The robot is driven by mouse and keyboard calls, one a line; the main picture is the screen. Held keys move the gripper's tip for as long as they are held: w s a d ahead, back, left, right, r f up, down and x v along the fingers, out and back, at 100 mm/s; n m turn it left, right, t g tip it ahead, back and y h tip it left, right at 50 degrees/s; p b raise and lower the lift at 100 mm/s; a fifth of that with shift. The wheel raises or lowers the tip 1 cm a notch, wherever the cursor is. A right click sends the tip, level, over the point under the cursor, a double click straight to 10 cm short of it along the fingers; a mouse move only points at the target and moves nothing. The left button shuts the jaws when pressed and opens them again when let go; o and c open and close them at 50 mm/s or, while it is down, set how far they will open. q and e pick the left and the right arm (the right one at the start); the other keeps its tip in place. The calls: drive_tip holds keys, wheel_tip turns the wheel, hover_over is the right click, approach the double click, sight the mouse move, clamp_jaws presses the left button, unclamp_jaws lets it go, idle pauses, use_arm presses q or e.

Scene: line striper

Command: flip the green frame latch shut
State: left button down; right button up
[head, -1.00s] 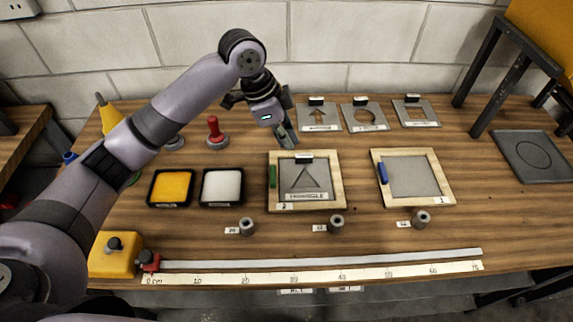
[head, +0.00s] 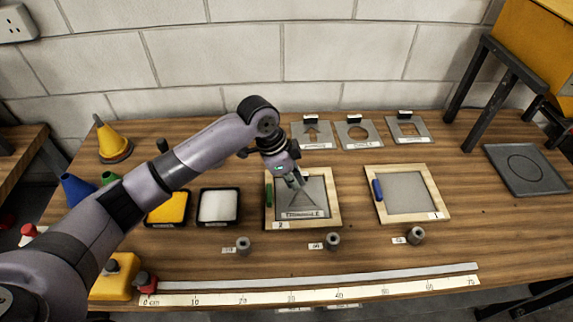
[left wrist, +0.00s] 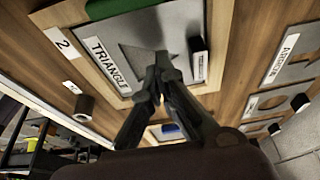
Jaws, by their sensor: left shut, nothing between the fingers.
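The wooden frame marked 2 (head: 334,205) lies on the table with the grey triangle stencil plate (head: 318,195) inside it. The green latch (head: 269,195) lies along the frame's left side; it also shows at the top edge of the left wrist view (left wrist: 108,8), partly cut off. My left gripper (head: 300,182) is shut and empty, over the upper part of the triangle plate, to the right of the latch. In the left wrist view its fingertips (left wrist: 161,66) are together, near the triangle cutout and the plate's black handle (left wrist: 198,58). My right gripper is not in view.
A second frame marked 1 (head: 434,210) with a blue latch (head: 377,190) lies to the right. Yellow (head: 166,222) and white (head: 219,207) trays stand to the left. Several stencil plates lie behind. Small grey cylinders and a long ruler (head: 350,294) lie in front.

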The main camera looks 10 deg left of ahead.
sight(269, 195)
use_arm(q)
drive_tip(key=shift+s+a+f+p, duration=0.15)
drive_tip(key=shift+a+f+p, duration=0.2)
drive_tip(key=shift+a, duration=0.3)
drive_tip(key=shift+s+a+f+p, duration=0.2)
drive_tip(key=shift+a+p, duration=0.25)
drive_tip(key=shift+a, duration=0.15)
drive_tip(key=shift+s+a, duration=0.15)
drive_tip(key=shift+a, duration=0.4)
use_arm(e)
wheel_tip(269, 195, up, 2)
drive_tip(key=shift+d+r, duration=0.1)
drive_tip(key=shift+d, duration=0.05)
use_arm(q)
drive_tip(key=shift+d, duration=0.1)
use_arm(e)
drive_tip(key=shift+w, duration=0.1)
